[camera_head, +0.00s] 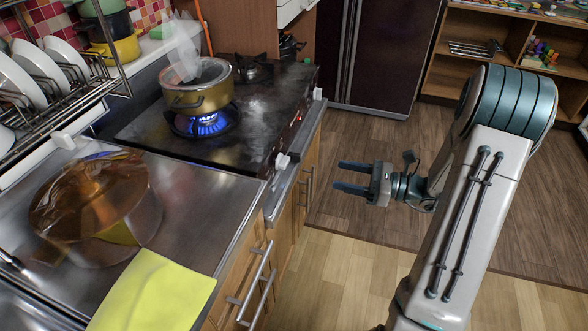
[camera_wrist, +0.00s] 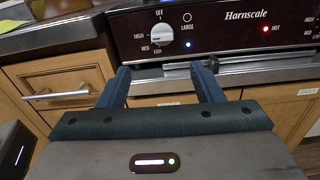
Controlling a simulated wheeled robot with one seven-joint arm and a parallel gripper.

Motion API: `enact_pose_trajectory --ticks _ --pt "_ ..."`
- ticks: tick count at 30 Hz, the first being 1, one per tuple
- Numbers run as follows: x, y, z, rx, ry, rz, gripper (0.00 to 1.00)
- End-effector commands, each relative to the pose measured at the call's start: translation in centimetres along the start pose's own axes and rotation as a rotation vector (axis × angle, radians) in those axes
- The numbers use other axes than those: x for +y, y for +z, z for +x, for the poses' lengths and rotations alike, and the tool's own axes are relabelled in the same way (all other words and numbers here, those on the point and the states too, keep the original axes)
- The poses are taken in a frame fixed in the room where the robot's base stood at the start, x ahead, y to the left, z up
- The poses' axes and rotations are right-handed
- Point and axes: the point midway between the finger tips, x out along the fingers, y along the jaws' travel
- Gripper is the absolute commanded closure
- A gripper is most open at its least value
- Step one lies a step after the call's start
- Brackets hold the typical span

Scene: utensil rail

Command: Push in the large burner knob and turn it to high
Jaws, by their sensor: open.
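My gripper (camera_head: 337,175) is open and empty, in front of the stove and apart from the knob. In the wrist view my gripper's fingers (camera_wrist: 160,68) point toward the panel, spread below the knob.
A steaming pot (camera_head: 198,92) stands over a lit blue flame (camera_head: 202,124). A metal rail runs below the panel. A lidded pot (camera_head: 95,205) and yellow cloth (camera_head: 152,292) are on the counter.

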Motion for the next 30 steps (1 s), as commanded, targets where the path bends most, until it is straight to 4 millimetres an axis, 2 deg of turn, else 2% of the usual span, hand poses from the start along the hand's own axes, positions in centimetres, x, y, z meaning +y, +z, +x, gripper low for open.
enact_pose_trajectory --ticks 5,15,21,25,30 --pt "-0.3 -0.2 1.3 -0.013 -0.011 0.009 0.4" --pt "-0.2 -0.1 8.3 -0.011 -0.007 0.008 0.4" --pt "-0.4 -0.1 11.7 -0.01 -0.009 0.007 0.4" --pt "-0.4 0.0 13.0 -0.011 -0.01 0.007 0.4" --pt "-0.5 0.0 13.6 -0.01 -0.013 0.007 0.4"
